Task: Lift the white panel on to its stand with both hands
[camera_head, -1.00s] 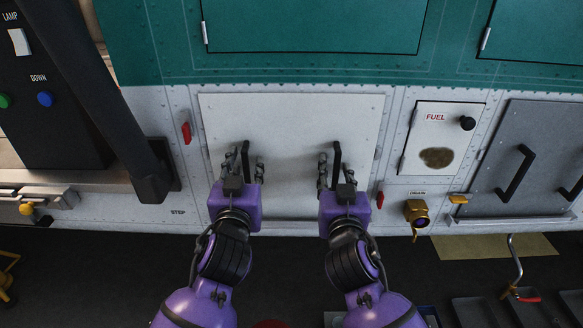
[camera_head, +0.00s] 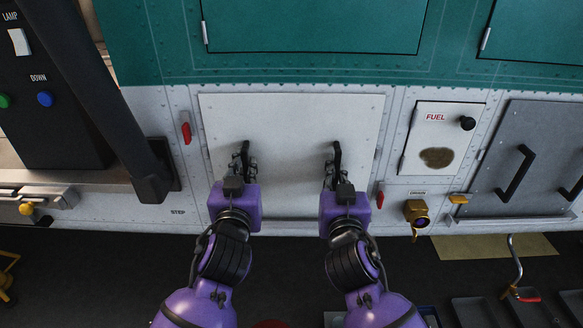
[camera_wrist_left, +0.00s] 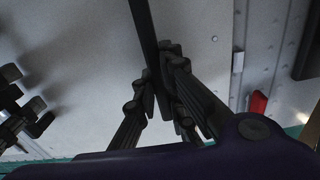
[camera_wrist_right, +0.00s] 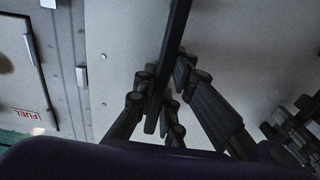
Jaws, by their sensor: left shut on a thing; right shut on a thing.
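The white panel (camera_head: 290,130) sits flat against the aircraft's side, with two black upright handles. My left gripper (camera_head: 245,172) is shut on the panel's left handle (camera_head: 245,150); the fingers close on both sides of the bar in the left wrist view (camera_wrist_left: 158,98). My right gripper (camera_head: 332,174) is shut on the right handle (camera_head: 337,152); the right wrist view shows its fingers (camera_wrist_right: 160,98) around the bar. No stand that I can identify shows in these views.
Red latches flank the panel, one at upper left (camera_head: 186,133) and one at lower right (camera_head: 380,199). A fuel door (camera_head: 425,130), a brass drain fitting (camera_head: 417,213) and a grey hatch (camera_head: 525,155) are to the right. A black column with switches (camera_head: 45,125) is at left. Dark floor lies below.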

